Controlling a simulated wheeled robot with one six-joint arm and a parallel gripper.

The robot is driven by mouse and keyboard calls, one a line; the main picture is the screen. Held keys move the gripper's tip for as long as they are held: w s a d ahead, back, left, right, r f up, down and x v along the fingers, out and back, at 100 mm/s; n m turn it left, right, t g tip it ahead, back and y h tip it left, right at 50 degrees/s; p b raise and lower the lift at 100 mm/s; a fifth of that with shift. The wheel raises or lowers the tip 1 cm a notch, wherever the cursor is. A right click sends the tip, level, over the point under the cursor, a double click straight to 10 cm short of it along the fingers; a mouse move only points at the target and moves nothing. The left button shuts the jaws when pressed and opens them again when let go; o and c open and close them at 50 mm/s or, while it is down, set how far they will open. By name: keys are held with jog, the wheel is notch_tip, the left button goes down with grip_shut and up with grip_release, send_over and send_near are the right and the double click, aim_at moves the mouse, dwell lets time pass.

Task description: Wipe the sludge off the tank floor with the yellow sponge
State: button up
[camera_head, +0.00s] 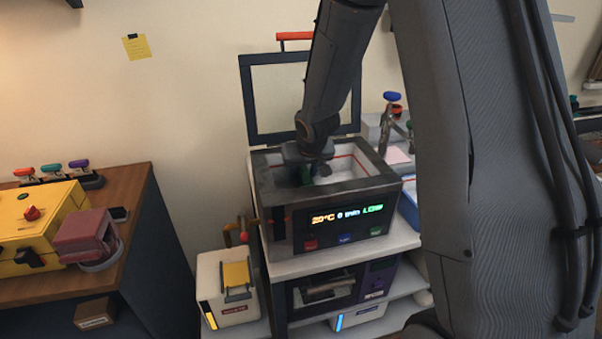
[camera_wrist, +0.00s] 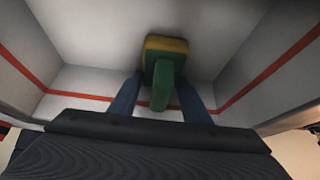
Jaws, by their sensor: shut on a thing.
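The yellow sponge (camera_wrist: 166,44) has a green backing and a green grip, and shows in the middle of the wrist view. My gripper (camera_wrist: 162,100) is shut on the green grip between its two blue fingers. In the head view my gripper (camera_head: 308,172) reaches down into the open tank (camera_head: 345,188), near its left side; a bit of green shows there. The tank has pale inner walls with a red line around them. The tank floor (camera_wrist: 110,35) looks plain pale grey in the wrist view. I cannot make out any sludge; the sponge covers part of the floor.
The tank's lid (camera_head: 250,100) stands open behind it. The front panel has a lit display (camera_head: 347,214). Tank walls enclose my gripper closely. A white bin (camera_head: 227,285) stands low at the left, and a wooden-topped bench (camera_head: 125,200) with a yellow box (camera_head: 40,225) is further left.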

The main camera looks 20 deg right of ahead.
aim_at(307, 177)
jog(key=shift+s+b, duration=1.35)
jog(key=shift+s, duration=0.65)
jog(key=shift+f, duration=0.15)
jog(key=shift+w+p, duration=0.75)
jog(key=shift+w, duration=0.5)
jog(key=shift+w+f+p, duration=0.15)
jog(key=shift+w+p, duration=0.2)
jog(key=shift+w, duration=0.3)
jog(key=shift+c, duration=0.4)
notch_tip(307, 177, up, 6)
jog(key=p, duration=0.7)
jog(key=shift+w+p, duration=0.1)
jog(key=shift+p, duration=0.2)
